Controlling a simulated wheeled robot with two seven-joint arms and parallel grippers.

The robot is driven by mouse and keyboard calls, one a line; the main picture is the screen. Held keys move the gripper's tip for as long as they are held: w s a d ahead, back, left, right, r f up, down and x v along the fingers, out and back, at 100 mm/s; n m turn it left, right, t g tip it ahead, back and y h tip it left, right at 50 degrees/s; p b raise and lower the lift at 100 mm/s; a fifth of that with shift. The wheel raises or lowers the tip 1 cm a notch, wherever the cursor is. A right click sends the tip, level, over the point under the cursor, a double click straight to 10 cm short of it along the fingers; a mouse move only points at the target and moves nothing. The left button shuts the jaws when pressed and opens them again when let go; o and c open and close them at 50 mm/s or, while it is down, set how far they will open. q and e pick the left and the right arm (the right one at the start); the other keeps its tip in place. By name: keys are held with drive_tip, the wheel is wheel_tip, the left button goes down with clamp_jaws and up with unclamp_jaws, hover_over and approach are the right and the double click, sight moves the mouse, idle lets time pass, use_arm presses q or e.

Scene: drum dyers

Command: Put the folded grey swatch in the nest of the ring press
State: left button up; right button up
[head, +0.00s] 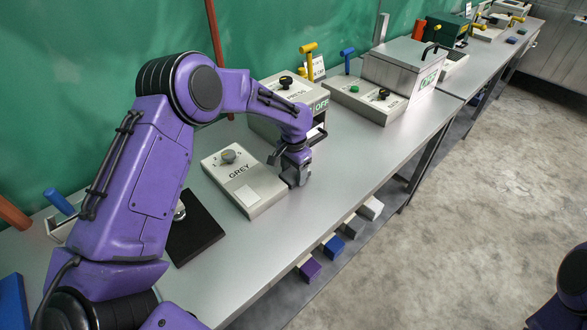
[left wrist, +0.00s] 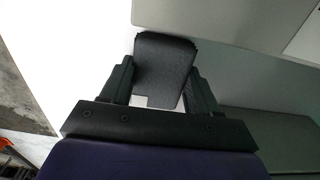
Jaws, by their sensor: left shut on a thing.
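My left gripper (head: 297,176) is low over the bench, just right of the box marked GREY. It also shows in the left wrist view (left wrist: 162,72), shut on the folded grey swatch (left wrist: 164,62), a dark grey, soft-looking folded piece between the two fingers. The swatch cannot be made out in the head view. A pale machine marked PRESS (head: 268,128), with a black knob and an OFF sign, stands behind my left forearm. The forearm hides part of it, and I cannot make out its nest. My right gripper is out of view.
The GREY box (head: 240,182) with a dial stands close left of the gripper. A dark pad (head: 194,236) lies nearer on the bench (head: 345,150). A control box (head: 364,97) and a lidded steel vat (head: 397,66) stand farther right.

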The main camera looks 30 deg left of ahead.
use_arm(q)
drive_tip(key=o, duration=1)
drive_tip(key=shift+f, duration=0.15)
drive_tip(key=shift+o, duration=0.2)
